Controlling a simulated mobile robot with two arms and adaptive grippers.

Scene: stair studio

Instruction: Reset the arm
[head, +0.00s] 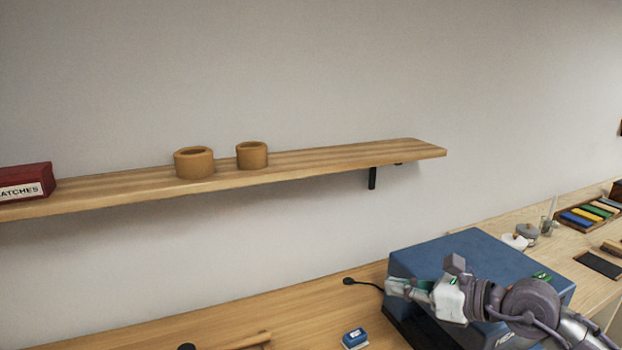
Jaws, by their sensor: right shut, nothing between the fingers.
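My right gripper (408,288) comes in from the lower right on my right arm (530,303). It is shut and empty, its fingers pointing left. It shows in front of a blue box-like device (475,250) on the wooden bench; whether it touches the device I cannot tell. My left gripper is not in view.
A wooden wall shelf (340,158) holds two tan cups (194,162) and a red box (25,183) lettered "ATCHES". A small blue block (355,339) lies on the bench (290,312). A tray of coloured sticks (590,213) and small pots (526,231) stand at the right.

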